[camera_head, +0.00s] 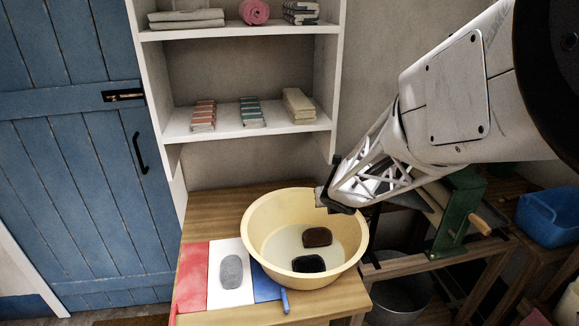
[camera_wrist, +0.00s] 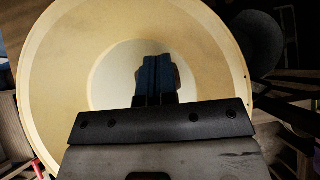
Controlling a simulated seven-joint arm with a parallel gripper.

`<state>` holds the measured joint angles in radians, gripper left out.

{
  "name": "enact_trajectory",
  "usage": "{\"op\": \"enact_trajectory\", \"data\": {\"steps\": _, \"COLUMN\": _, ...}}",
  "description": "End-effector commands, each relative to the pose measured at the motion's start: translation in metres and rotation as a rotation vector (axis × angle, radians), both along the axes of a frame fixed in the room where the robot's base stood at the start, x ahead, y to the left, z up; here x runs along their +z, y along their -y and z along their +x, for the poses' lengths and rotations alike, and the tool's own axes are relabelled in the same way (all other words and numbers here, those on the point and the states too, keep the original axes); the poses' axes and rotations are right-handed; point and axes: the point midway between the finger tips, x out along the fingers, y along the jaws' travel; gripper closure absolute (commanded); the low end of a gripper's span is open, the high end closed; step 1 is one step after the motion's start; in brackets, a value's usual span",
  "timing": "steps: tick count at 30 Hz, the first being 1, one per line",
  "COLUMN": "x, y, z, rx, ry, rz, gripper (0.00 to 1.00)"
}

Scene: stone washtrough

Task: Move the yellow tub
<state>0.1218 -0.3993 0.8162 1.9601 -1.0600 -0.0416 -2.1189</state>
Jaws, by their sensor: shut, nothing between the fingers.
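The yellow tub (camera_head: 259,226) stands upright on the wooden table, near its front right part. A brown lump (camera_head: 317,237) and a black lump (camera_head: 308,264) lie in its pale bottom. My gripper (camera_head: 323,198) is over the tub's back right rim in the head view; whether it touches the rim cannot be told there. In the wrist view the tub (camera_wrist: 65,75) fills most of the picture, and my gripper (camera_wrist: 158,60) shows its blue fingers together, with nothing between them, in front of the tub's inside. The fingers partly hide a brownish lump there.
A red, white and blue striped flat piece (camera_head: 240,300) with a grey oval stone (camera_head: 232,271) lies left of the tub. Shelves (camera_head: 240,120) stand behind. A green wringer-like device (camera_head: 455,215) and a blue bin (camera_head: 550,217) are at right. The table's back left is clear.

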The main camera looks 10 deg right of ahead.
Motion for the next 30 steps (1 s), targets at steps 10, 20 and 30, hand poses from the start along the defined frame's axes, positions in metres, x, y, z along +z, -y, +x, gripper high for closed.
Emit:
{"op": "enact_trajectory", "data": {"steps": 10, "x": -0.026, "y": 0.002, "z": 0.025, "rx": -0.001, "ry": 0.000, "rz": 0.001, "gripper": 1.00}}
{"op": "enact_trajectory", "data": {"steps": 20, "x": -0.043, "y": 0.003, "z": 0.043, "rx": -0.001, "ry": 0.000, "rz": 0.001, "gripper": 1.00}}
{"op": "enact_trajectory", "data": {"steps": 30, "x": -0.042, "y": 0.004, "z": 0.059, "rx": 0.000, "ry": -0.001, "rz": 0.000, "gripper": 1.00}}
